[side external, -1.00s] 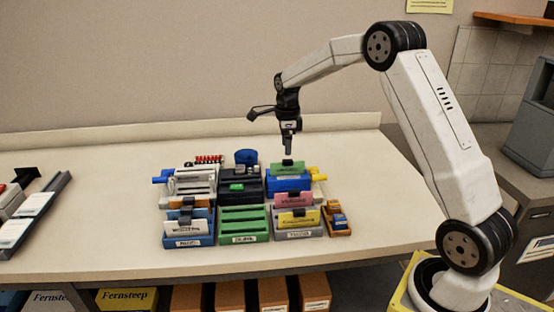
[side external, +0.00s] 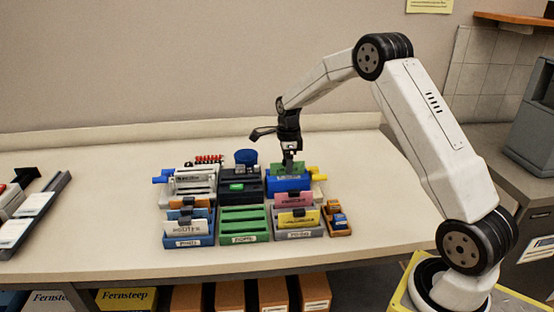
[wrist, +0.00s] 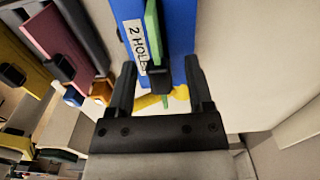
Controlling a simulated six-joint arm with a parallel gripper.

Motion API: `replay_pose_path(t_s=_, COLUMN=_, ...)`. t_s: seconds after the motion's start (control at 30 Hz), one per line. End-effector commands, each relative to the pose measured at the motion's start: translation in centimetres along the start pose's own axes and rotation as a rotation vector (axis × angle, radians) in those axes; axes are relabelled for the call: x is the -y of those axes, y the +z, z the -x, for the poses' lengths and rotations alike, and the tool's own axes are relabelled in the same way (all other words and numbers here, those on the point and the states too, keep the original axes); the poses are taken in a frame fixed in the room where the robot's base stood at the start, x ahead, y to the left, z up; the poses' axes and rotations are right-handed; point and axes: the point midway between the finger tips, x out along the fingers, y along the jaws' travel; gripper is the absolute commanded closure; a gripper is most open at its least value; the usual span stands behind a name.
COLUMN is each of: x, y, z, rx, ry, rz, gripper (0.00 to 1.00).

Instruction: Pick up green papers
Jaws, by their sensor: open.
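The green papers (side external: 274,168) stand upright in the blue two-hole unit (side external: 288,185) at the back right of the desk group. In the wrist view the green papers (wrist: 152,35) show nearly edge-on, with a black clip (wrist: 160,75) on them, beside a white label reading "2 HOLE" (wrist: 134,45). My gripper (side external: 289,165) is open and low over the papers, partly hiding them in the side view. In the wrist view my gripper (wrist: 162,78) has one finger on each side of the clip, with gaps showing. I cannot tell exactly how deep the fingertips are.
Pink papers (side external: 295,200) and yellow papers (side external: 299,218) with black clips stand in grey holders just in front. A green tray (side external: 244,237) and a blue holder (side external: 188,241) lie to the left. A black unit (side external: 240,183) is close left.

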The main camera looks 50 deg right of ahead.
Motion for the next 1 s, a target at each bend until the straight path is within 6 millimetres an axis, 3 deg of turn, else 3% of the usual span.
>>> replay_pose_path(t_s=0.2, x=-0.03, y=0.01, z=-1.50, rx=0.001, ry=-0.002, rz=0.000, gripper=0.34)
replay_pose_path(t_s=0.67, x=0.00, y=0.03, z=-1.48, rx=0.002, ry=-0.003, rz=0.000, gripper=0.34)
replay_pose_path(t_s=0.7, x=0.00, y=0.03, z=-1.48, rx=0.002, ry=-0.003, rz=0.000, gripper=0.37)
replay_pose_path(t_s=0.9, x=0.00, y=0.03, z=-1.47, rx=0.002, ry=-0.003, rz=0.000, gripper=1.00)
replay_pose_path(t_s=1.0, x=0.01, y=0.03, z=-1.47, rx=0.002, ry=-0.003, rz=0.000, gripper=1.00)
